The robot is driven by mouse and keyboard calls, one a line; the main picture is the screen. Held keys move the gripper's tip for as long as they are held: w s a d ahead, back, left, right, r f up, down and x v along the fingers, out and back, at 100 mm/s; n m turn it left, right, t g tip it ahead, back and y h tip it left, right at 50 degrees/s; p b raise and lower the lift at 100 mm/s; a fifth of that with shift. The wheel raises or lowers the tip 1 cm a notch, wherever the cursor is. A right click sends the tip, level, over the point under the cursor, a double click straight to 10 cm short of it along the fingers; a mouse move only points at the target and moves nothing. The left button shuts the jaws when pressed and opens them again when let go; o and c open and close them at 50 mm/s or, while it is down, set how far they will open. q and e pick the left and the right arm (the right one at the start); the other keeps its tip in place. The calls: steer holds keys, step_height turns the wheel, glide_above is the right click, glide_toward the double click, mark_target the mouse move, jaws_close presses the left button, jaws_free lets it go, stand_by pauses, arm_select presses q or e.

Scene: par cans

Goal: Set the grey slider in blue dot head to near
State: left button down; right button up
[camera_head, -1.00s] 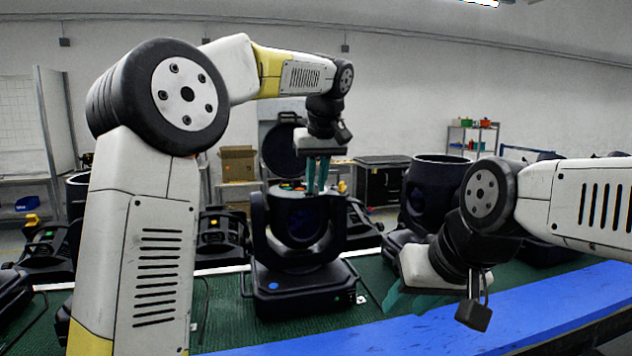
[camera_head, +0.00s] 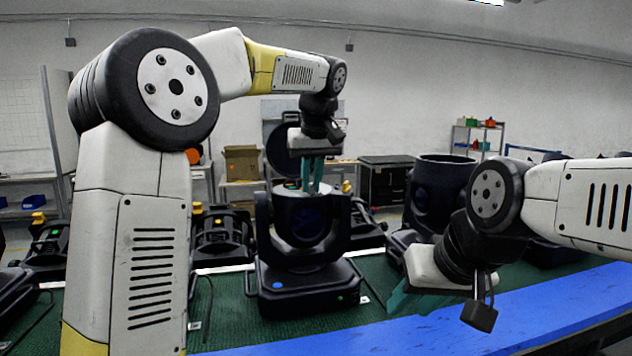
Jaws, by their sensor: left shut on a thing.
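The blue dot head is a black moving-head lamp (camera_head: 305,284) with a blue dot (camera_head: 277,285) on the front of its base. It stands upright on the green mat, its round lid (camera_head: 283,146) raised behind the open top. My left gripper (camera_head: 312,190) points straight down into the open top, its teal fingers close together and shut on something. The grey slider is hidden inside the head, so I cannot see its position. My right gripper (camera_head: 405,298) hangs low at the right, above the blue strip; whether its teal fingers are open is unclear.
Other black lamp heads stand on the green mat (camera_head: 235,310), at the left and at the right (camera_head: 440,195). A blue strip (camera_head: 450,325) runs along the front edge. A cardboard box (camera_head: 241,162) and a black case (camera_head: 385,180) are at the back.

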arm_select(q)
steer(key=c, duration=1.4)
jaws_free()
steer(key=shift+a, duration=0.1)
steer(key=v, duration=0.7)
steer(key=shift+s+r, duration=0.2)
steer(key=shift+r, duration=0.15)
steer(key=s+a+f+m+h, duration=0.2)
steer(key=s+a+f, duration=0.3)
steer(key=s+a, duration=0.5)
steer(key=s+a+f+m+t+h, duration=0.1)
steer(key=s+a+f, duration=0.1)
steer(key=s+f, duration=1.2)
steer(key=shift+s+a+f+m+t, duration=0.3)
steer(key=shift+s+a+t, duration=0.1)
steer(key=shift+s, duration=0.2)
